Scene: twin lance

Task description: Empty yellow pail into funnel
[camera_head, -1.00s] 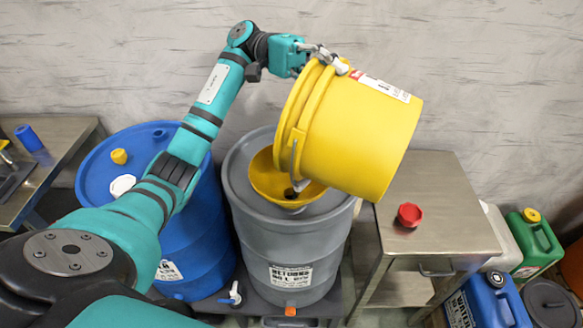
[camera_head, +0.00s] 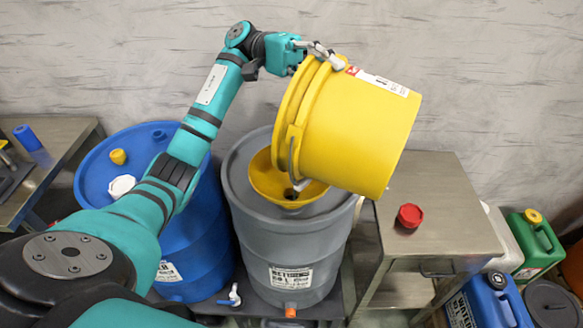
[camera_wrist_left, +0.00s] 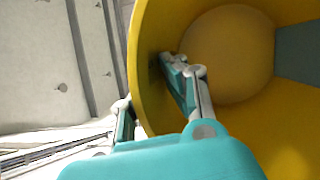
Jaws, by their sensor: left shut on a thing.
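The yellow pail (camera_head: 355,125) is held up in the air, tilted well over, with its open mouth facing left and down. Its rim is above the yellow funnel (camera_head: 263,178). The funnel sits in the top of the grey drum (camera_head: 243,215). My left gripper (camera_head: 330,58) is shut on the pail's upper rim. In the left wrist view, one finger lies inside the pail (camera_wrist_left: 265,130) and the other outside the wall. The pail's inside shows yellow and bare there, with a grey-teal patch at the right. No falling stream shows. My right gripper is not in view.
A blue drum (camera_head: 95,185) stands left of the grey drum. A steel table (camera_head: 440,195) with a red cap (camera_head: 410,215) stands at the right. Blue (camera_head: 490,300) and green (camera_head: 535,240) jerrycans are at the far right. A wall is behind.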

